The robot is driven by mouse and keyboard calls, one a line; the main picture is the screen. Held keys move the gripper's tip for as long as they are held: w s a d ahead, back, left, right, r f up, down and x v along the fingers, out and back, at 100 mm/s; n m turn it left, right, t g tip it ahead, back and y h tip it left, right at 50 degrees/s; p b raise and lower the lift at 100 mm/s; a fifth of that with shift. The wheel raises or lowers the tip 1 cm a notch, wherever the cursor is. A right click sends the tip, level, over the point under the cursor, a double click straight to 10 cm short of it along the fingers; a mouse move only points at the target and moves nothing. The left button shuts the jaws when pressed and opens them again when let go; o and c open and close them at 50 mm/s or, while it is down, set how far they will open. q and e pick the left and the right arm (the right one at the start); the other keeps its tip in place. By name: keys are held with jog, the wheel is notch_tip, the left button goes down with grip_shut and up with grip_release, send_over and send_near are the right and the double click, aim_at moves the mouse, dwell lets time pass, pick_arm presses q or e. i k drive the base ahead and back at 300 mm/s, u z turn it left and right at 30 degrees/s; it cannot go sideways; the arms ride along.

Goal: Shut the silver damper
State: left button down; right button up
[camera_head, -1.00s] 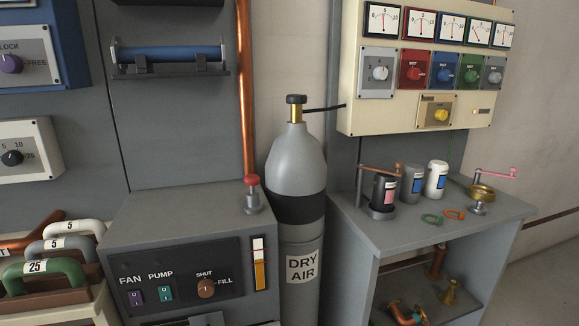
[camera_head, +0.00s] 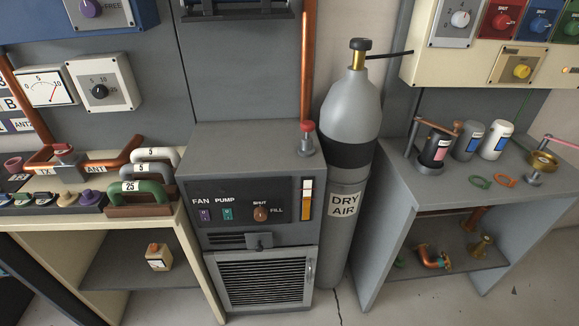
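A row of coloured control plates sits on the cream panel (camera_head: 478,72) at the upper right. Its leftmost plate is light silver-grey (camera_head: 452,32) with a pale round knob (camera_head: 460,18); its label is too small to read. Red (camera_head: 500,18) and blue (camera_head: 539,22) plates, each with a knob, stand to its right, and a green one is cut by the right edge. On the low grey cabinet, a grey slotted plate with a small tab (camera_head: 260,240) sits above a louvred grille (camera_head: 262,280). I cannot tell for sure which part is the silver damper. Neither gripper shows.
A grey DRY AIR cylinder (camera_head: 350,112) stands between the low cabinet (camera_head: 235,150) and a grey shelf table (camera_head: 400,190) with bottles. A cream table (camera_head: 190,250) at left holds U-shaped links. Open floor shows at the bottom right.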

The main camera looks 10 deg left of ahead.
aim_at(258, 241)
jog(key=u, duration=2.7)
jog(key=k, duration=0.85)
jog(key=z, duration=2.8)
